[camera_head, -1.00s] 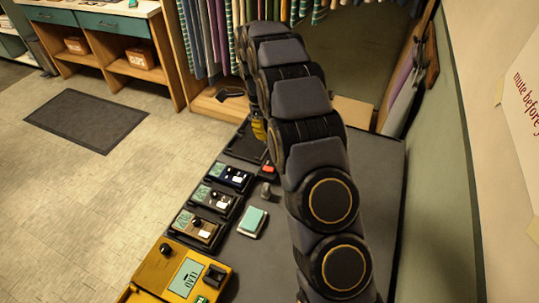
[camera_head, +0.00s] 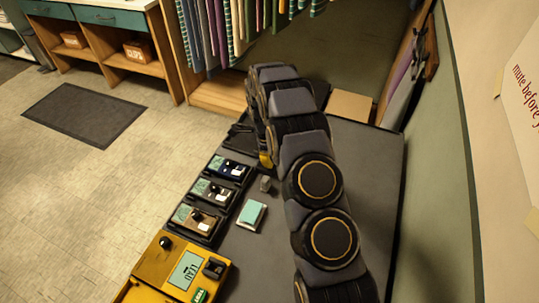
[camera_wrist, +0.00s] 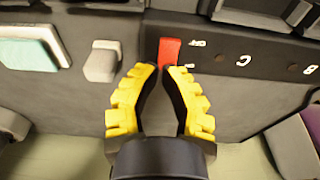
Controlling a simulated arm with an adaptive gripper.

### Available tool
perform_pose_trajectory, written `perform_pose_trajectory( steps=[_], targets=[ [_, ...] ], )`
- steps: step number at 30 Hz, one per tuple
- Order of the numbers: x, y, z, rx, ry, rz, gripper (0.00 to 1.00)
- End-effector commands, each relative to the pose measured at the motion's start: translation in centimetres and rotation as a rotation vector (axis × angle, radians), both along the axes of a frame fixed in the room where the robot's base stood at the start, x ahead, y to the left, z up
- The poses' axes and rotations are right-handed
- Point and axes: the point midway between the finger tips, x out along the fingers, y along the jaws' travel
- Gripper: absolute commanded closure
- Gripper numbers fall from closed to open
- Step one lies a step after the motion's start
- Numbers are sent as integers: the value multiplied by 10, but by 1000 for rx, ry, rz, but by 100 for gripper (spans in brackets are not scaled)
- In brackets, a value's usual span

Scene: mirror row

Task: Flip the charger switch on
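The charger (camera_wrist: 235,75) is a dark strip along the top of the wrist view, with "OFF" and "C" printed in white. Its red switch (camera_wrist: 170,50) sits near its left end, beside the "OFF" mark. My gripper (camera_wrist: 160,70) has yellow ribbed fingers with a small gap between the tips and nothing held. The tips lie just below the red switch in the picture, the right one overlapping its lower edge; I cannot tell whether they touch. In the head view only a bit of yellow finger shows beside my arm, which hides the switch.
A grey stub (camera_head: 265,184) and a teal-topped block (camera_head: 252,215) stand on the grey table. Several dark devices (camera_head: 213,192) line its left edge, with a yellow box (camera_head: 180,270) at the front. The table right of my arm is clear.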

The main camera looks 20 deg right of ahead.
Motion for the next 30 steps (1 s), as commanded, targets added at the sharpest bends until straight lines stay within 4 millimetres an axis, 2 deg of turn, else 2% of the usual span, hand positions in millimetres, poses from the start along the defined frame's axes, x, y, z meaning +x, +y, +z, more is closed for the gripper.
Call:
perform_pose_trajectory(
  steps=[8,13,30],
  targets=[
    [-1,0,0,9,-4,1,100],
    [-4,-1,-6,88,-65,2,100],
    [7,7,1,78,-66,5,100]
  ],
)
